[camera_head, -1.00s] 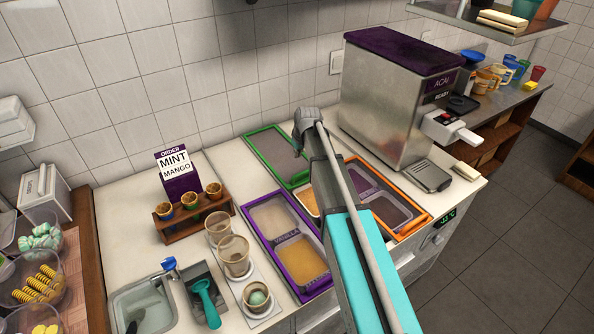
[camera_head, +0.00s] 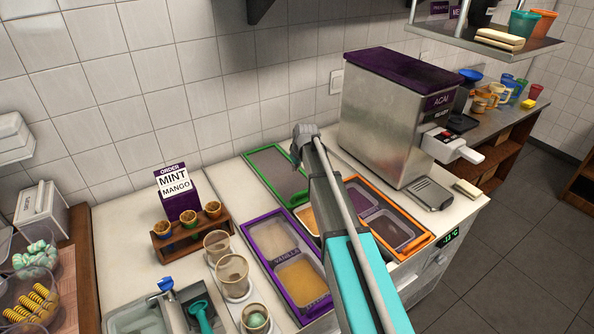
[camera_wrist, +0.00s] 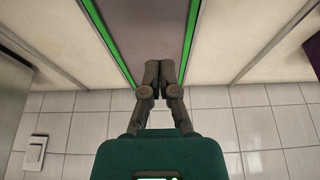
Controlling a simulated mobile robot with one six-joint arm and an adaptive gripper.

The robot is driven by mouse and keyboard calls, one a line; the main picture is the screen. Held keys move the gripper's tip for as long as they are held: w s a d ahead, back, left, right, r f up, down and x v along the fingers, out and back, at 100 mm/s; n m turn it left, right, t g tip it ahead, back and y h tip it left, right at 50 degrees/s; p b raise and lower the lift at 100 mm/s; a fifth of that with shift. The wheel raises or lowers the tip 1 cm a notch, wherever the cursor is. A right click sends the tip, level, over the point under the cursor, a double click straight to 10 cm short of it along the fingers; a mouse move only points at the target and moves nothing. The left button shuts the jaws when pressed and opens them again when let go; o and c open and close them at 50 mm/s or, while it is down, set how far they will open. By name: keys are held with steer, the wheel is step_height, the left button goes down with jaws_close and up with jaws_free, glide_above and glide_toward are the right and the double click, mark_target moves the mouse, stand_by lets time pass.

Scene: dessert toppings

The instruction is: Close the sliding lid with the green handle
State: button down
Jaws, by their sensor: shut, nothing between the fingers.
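The green-edged bin (camera_head: 262,186) lies in the counter left of my arm, with a flat grey surface inside its frame. In the wrist view its green rails (camera_wrist: 114,45) run along both sides of the grey surface (camera_wrist: 148,28). In the head view my gripper (camera_head: 298,158) is at the bin's far right side; contact cannot be told.
The orange-edged bin (camera_head: 424,238) lies right of my arm, and the purple-edged bin (camera_head: 251,247) lies to the left. The steel acai machine (camera_head: 385,130) stands close on the right. Cups (camera_head: 232,275) and a cone rack (camera_head: 190,241) stand at left. The tiled wall is behind.

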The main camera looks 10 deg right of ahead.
steer(key=b, duration=0.8)
glide_above(291, 192)
steer(key=shift+d+f, duration=0.1)
steer(key=shift+f, duration=4.25)
steer(key=s, duration=0.1)
steer(key=s+d, duration=0.1)
steer(key=s, duration=0.1)
steer(key=shift+d, duration=0.1)
steer(key=shift+s+d+f+b, duration=0.15)
steer(key=shift+s+d+b, duration=0.05)
steer(key=shift+s+b, duration=0.15)
steer(key=shift+d, duration=0.1)
